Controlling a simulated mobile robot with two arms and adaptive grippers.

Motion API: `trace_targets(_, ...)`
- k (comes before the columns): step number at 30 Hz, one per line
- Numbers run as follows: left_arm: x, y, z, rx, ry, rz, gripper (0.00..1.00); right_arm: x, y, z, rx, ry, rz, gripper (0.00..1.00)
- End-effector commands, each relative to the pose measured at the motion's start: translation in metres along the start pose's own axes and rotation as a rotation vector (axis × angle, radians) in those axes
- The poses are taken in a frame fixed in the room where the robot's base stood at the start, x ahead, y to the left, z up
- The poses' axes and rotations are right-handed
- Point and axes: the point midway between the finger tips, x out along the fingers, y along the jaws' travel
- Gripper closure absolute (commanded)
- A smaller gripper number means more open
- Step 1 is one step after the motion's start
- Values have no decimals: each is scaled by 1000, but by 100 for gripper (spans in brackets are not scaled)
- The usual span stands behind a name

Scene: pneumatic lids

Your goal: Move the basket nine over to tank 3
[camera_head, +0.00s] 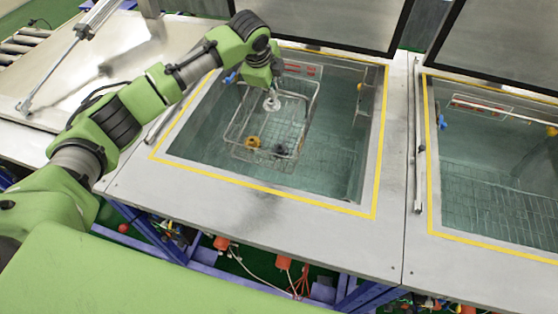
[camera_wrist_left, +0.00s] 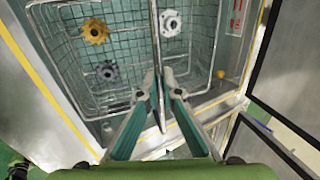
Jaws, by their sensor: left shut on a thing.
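A wire basket (camera_head: 232,124) is inside the middle open tank (camera_head: 340,205), surrounded by its walls. It holds a yellow gear (camera_head: 252,142), a dark gear (camera_head: 280,150) and a white flanged part (camera_head: 272,103). In the left wrist view the basket (camera_wrist_left: 66,98) shows the yellow gear (camera_wrist_left: 95,31), dark gear (camera_wrist_left: 107,70) and white part (camera_wrist_left: 171,23) on its mesh floor. My left gripper (camera_head: 275,86) is over the basket's far side. In the wrist view its fingers (camera_wrist_left: 159,84) are shut on the basket's thin metal bar. My right gripper is out of view. No tank number is readable.
A second open tank (camera_head: 436,215) to the right shows mesh at its bottom and no parts inside. Raised dark lids (camera_head: 320,20) stand behind both tanks. A flat metal deck (camera_head: 408,130) separates them. A pale lid-like surface (camera_head: 95,60) lies at the left.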

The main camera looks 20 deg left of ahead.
Motion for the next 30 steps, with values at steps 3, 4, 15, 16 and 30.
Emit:
trace_targets(3,-13,-10,0,0,2,-11,100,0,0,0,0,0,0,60)
trace_targets(4,-15,-11,0,0,2,-11,100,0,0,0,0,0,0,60)
trace_targets(15,-43,-23,-1,0,3,-11,100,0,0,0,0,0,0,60)
trace_targets(16,-44,-24,-1,0,3,-11,100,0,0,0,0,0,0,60)
trace_targets(30,-53,-28,-1,0,2,-10,100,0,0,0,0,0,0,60)
